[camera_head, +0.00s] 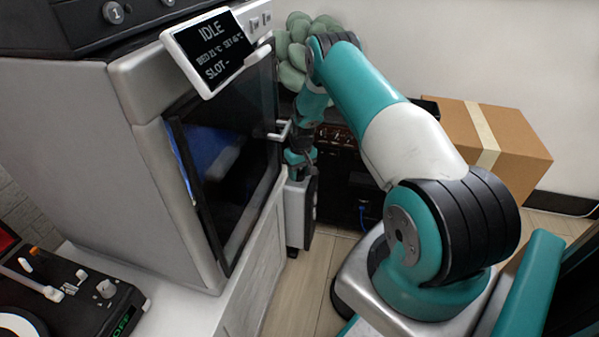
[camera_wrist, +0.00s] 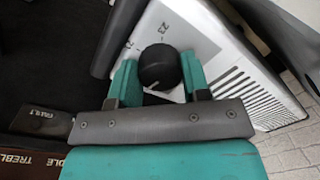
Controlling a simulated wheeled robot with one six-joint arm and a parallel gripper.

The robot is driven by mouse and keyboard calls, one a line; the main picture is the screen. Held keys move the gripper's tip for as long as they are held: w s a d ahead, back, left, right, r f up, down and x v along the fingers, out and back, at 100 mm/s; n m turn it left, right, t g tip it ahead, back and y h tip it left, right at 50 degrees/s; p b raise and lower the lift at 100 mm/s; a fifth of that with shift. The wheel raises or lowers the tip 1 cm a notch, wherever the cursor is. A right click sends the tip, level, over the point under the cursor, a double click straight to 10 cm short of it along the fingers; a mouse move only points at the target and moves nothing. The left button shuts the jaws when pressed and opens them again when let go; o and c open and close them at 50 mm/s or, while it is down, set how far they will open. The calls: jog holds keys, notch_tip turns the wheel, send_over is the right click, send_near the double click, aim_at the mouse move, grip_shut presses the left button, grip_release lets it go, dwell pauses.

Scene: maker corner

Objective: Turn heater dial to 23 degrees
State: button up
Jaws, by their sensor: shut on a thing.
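The heater is a white unit with a slotted grille (camera_wrist: 240,92) in the wrist view. Its black round dial (camera_wrist: 160,66) stands on the white top face. A printed "23" shows beyond the dial, with another partly readable mark to its left. A small pale mark shows on the dial's near side; I cannot tell the exact setting. My gripper (camera_wrist: 158,68) has its teal fingers on both sides of the dial, shut on it. In the head view, the heater (camera_head: 299,212) stands low beside the white cabinet, with my gripper (camera_head: 299,157) at its top; the dial is hidden there.
A machine with a glass door (camera_head: 235,185) and an "IDLE" screen (camera_head: 210,50) stands close left of my arm. A black unit with knobs (camera_head: 337,136) is behind the heater. A cardboard box (camera_head: 520,150) and a green plant (camera_head: 293,50) stand farther back.

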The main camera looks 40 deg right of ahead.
aim_at(302, 171)
jog(key=o, duration=0.9)
jog(key=shift+r, duration=0.1)
jog(key=r+p, duration=0.1)
jog(key=r, duration=0.4)
jog(key=r+p, duration=0.1)
jog(key=r, duration=0.5)
jog(key=d+r+p, duration=0.1)
jog(key=r, duration=0.5)
jog(key=shift+s+r+p, duration=0.1)
jog(key=shift+p, duration=0.3)
